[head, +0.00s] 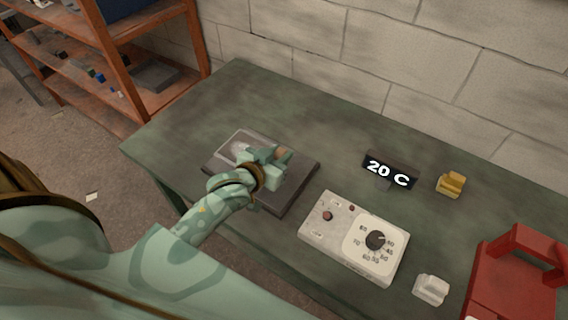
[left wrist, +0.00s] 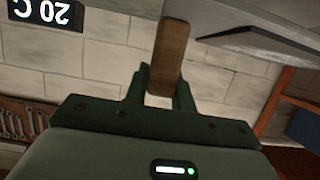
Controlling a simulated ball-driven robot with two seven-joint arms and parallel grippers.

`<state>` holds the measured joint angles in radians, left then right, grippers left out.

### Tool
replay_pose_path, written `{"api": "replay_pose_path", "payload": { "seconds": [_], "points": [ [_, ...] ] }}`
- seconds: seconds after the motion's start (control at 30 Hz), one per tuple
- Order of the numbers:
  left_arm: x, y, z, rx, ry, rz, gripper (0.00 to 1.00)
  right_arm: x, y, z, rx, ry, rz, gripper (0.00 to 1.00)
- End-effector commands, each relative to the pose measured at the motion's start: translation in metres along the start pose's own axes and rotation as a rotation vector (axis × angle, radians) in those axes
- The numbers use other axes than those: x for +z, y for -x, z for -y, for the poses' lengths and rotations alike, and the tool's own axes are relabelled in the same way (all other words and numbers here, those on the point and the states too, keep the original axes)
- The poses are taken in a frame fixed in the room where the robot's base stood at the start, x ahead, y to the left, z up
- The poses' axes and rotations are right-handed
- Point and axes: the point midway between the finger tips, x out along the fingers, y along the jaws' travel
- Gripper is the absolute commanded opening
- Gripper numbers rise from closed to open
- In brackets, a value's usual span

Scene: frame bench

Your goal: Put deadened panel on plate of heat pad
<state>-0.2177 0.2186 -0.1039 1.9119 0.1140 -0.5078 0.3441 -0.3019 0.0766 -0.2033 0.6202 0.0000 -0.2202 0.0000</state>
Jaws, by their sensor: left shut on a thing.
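The deadened panel (head: 237,148) is a grey sheet with a pale sheen, over the dark plate of the heat pad (head: 291,195) on the green bench. I cannot tell whether it touches the plate. My left gripper (head: 277,160) is above the panel and partly hides it. In the left wrist view, the gripper (left wrist: 160,88) is shut on a brown handle (left wrist: 170,55), which joins the grey panel (left wrist: 235,25). The heat pad's pale control box (head: 330,233), with a dark dial, is right of the plate. My right gripper is not in view.
A black display (head: 389,171) reading 20 C stands behind the control box. A yellow block (head: 451,184), a white block (head: 431,289) and a red stand (head: 515,280) are to the right. The bench's back left is clear. Wooden shelves (head: 110,60) stand beyond it.

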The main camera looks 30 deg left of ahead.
Motion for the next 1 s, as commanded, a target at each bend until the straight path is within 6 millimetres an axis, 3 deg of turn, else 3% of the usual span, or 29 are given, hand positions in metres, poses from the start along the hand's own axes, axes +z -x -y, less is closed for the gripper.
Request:
{"api": "replay_pose_path", "payload": {
  "seconds": [0.1,0.3,0.5,0.87,0.9,0.93,1.0],
  "points": [
    [0.012,-0.021,0.001,0.0,-0.002,-0.003,0.0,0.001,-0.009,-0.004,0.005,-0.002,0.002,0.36],
    [0.022,-0.039,0.003,-0.001,-0.001,-0.003,0.0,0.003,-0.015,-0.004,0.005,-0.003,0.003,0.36],
    [0.048,-0.046,0.002,0.0,0.0,-0.003,0.0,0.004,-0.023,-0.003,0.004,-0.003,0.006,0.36],
    [0.051,-0.047,0.002,0.0,-0.001,-0.004,0.0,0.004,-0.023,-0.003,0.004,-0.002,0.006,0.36],
    [0.051,-0.046,0.002,0.0,-0.001,-0.002,0.36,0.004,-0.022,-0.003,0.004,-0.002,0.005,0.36],
    [0.05,-0.046,0.002,0.0,-0.001,-0.002,0.45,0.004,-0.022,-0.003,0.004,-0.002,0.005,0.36],
    [0.05,-0.046,0.002,0.0,-0.001,-0.002,0.47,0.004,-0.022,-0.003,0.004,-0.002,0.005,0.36]
  ]
}}
